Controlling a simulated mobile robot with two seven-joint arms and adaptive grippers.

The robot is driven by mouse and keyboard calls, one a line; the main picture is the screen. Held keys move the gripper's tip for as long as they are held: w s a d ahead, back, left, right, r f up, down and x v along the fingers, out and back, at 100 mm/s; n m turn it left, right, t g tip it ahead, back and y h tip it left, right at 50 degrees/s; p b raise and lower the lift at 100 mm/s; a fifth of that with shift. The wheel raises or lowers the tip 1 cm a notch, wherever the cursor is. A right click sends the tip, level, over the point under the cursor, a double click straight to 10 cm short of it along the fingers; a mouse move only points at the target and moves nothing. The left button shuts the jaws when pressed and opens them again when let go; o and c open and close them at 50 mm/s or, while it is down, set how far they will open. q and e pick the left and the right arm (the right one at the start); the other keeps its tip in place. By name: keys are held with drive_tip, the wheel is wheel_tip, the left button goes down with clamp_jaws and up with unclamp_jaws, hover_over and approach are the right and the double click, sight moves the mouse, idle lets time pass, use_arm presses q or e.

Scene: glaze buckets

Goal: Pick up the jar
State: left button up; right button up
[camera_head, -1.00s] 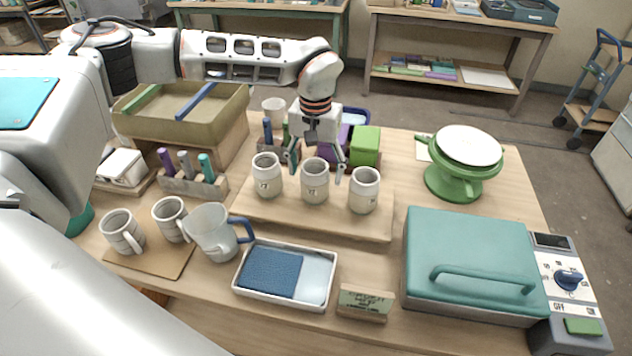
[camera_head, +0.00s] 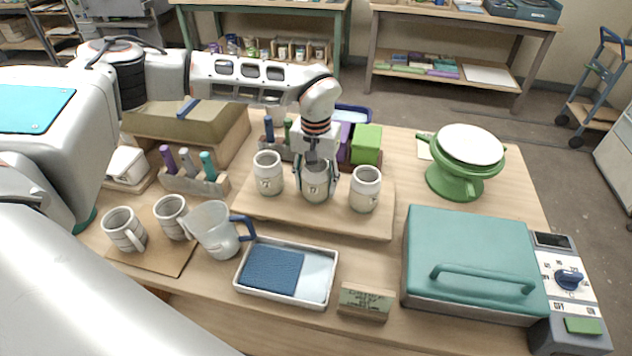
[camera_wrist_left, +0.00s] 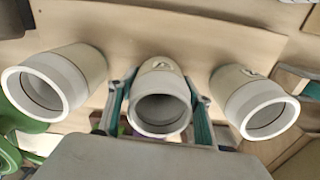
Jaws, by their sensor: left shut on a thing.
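Three pale jars stand in a row on a wooden board (camera_head: 340,224): a left jar (camera_head: 268,174), a middle jar (camera_head: 315,187) and a right jar (camera_head: 364,190). My left gripper (camera_head: 317,182) reaches down from above and is shut on the middle jar, with a finger on each side of it. In the left wrist view the middle jar (camera_wrist_left: 160,105) sits between the two fingers, with a jar on either side. The middle jar looks upright and at about the height of its neighbours; I cannot tell whether it touches the board. My right gripper is not in view.
A teal-lidded box (camera_head: 475,262) and a green turntable (camera_head: 462,165) stand to the right. A white tray (camera_head: 318,300), a pitcher (camera_head: 215,232) and two mugs are at the front left. A green block (camera_head: 366,145) and tool holders stand close behind the jars.

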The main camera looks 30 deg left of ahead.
use_arm(q)
wheel_tip(320, 180, up, 20)
drive_tip(key=shift+f+p, duration=0.15)
drive_tip(key=shift+p, duration=0.15)
idle(0.5)
